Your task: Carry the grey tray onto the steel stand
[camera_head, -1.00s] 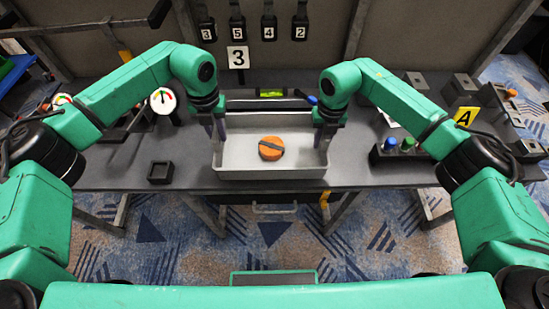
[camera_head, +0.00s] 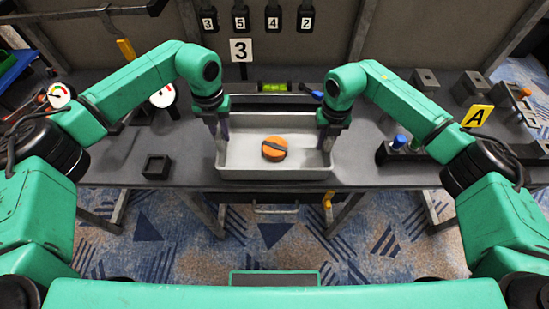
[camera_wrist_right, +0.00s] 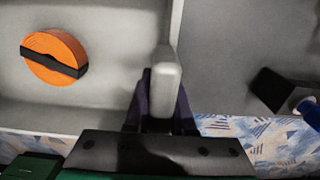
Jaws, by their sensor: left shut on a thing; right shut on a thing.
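The grey tray (camera_head: 275,173) is a shallow open box at the table's front middle in the head view, and it looks level. My left gripper (camera_head: 217,126) is shut on its left wall. My right gripper (camera_head: 327,136) is shut on its right wall. The right wrist view shows the right gripper's dark fingers (camera_wrist_right: 160,98) on both sides of the tray's wall (camera_wrist_right: 164,80). An orange disc with a dark band (camera_head: 274,148) lies in the tray. I cannot tell how far the tray is above the table. I cannot surely pick out the steel stand.
A level with a green vial (camera_head: 274,87) lies behind the tray. A small black square holder (camera_head: 157,167) stands left. A dark block with a blue knob (camera_head: 399,142) and a yellow A sign (camera_head: 478,116) are right. Gauges (camera_head: 162,97) stand left, grey blocks (camera_head: 424,79) back right.

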